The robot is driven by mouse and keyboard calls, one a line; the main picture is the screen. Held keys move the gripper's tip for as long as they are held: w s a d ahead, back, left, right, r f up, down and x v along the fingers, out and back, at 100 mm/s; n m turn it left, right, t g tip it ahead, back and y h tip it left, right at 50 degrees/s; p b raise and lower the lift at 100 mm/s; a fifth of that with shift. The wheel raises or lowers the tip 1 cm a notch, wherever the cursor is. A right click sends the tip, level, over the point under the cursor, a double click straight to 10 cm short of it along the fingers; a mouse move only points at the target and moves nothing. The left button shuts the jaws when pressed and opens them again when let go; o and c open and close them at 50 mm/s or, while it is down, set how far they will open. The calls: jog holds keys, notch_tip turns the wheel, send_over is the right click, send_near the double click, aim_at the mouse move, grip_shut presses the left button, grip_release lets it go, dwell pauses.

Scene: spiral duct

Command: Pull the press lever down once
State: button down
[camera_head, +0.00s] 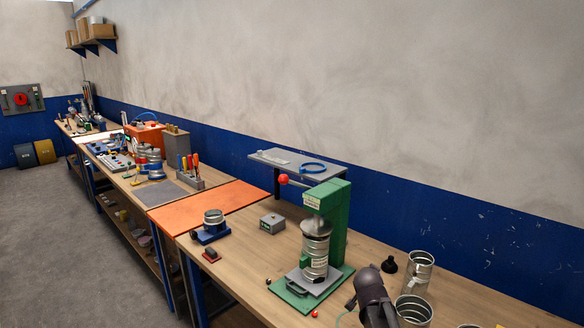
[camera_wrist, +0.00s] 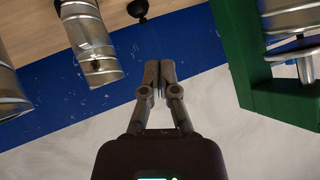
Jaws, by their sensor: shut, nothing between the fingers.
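The green press (camera_head: 334,215) stands on the wooden bench in the head view. Its lever ends in a red ball knob (camera_head: 283,180), up at the left of the press head. A ribbed metal duct piece (camera_head: 316,250) stands upright under the head. In the wrist view, part of the green press (camera_wrist: 238,60) fills the right side; the red knob is not seen there. My gripper (camera_wrist: 159,70) is shut and empty, with the blue wall band behind its tips. In the head view, my dark wrist shows low, right of the press base, apart from the knob.
Open metal duct pieces (camera_head: 418,270) (camera_wrist: 90,42) stand right of the press, with a black funnel-like piece (camera_head: 389,263) beside them. A small grey box (camera_head: 272,223) and a duct on a blue holder (camera_head: 212,220) are to the left. A grey shelf (camera_head: 325,172) is behind.

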jog(key=w+a+r+m+t+y+p, duration=0.1)
jog(key=w+a+r+t+y+p, duration=0.15)
jog(key=w+a+r, duration=0.4)
jog(key=w+a+r+t+y+p, duration=0.1)
jog(key=w+a+r+t+p, duration=0.2)
jog(key=r, duration=0.6)
jog(key=w+a+r+n+t+y+p, duration=0.1)
jog(key=a+r+t+y+p, duration=0.1)
jog(key=a+r+y, duration=0.6)
notch_tip(320, 180, up, 2)
jog(key=shift+a+r+n+y+p, duration=0.1)
jog(key=shift+a+n+y+p, duration=0.3)
jog(key=shift+p, duration=0.3)
jog(key=shift+t, duration=0.25)
jog(key=p+x, duration=0.3)
jog(key=x, duration=0.7)
jog(key=shift+s+a+f+b, duration=1)
jog(key=shift+a+f+b, duration=0.15)
jog(key=shift+f+b, duration=0.1)
jog(key=shift+r, duration=0.1)
